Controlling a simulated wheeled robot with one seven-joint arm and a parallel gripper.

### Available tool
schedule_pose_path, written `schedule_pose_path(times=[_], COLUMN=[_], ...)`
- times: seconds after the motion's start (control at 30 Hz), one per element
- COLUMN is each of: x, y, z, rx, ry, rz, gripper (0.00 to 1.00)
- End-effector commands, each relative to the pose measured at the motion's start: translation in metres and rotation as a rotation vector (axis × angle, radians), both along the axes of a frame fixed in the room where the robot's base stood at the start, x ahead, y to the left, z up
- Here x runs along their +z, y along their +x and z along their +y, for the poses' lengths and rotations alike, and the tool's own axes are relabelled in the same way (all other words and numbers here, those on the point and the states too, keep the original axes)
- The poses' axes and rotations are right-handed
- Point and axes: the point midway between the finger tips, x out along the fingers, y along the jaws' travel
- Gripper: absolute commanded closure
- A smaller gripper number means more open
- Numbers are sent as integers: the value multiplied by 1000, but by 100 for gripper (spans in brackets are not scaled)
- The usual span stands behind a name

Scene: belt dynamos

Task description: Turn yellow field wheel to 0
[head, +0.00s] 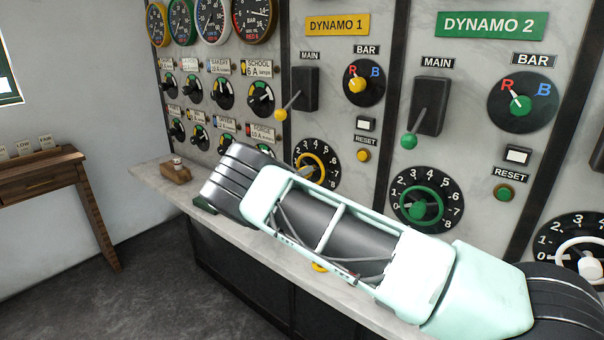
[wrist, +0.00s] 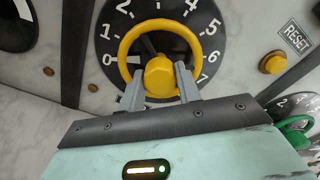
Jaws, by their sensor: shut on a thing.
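The yellow field wheel (head: 323,165) is on the DYNAMO 1 panel, partly hidden by my arm in the head view. In the wrist view the yellow wheel (wrist: 160,83) is a ring with a hub, over a black dial (wrist: 109,32) marked with white numbers. The 0 is at the left, and 7 is at the lower right. My gripper (wrist: 159,74) has one grey finger on each side of the hub and is shut on it. A dark spoke runs from the hub up and slightly left, toward between 2 and 3; whether it is the pointer is unclear.
A yellow RESET button (wrist: 273,63) is right of the dial. The yellow main lever (head: 289,103) and bar selector (head: 358,85) are above it. The green wheel (head: 419,207) of DYNAMO 2 is to the right, close to my arm. A counter ledge (head: 150,180) runs below the panels.

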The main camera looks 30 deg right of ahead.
Motion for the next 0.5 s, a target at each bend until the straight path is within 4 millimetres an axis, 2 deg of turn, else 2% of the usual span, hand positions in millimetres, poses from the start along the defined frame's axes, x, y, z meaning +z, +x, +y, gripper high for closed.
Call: schedule_pose_path(times=[0.5], x=[-3], y=[-1], z=[1], rx=[0], ry=[-24], rz=[79], gripper=[89])
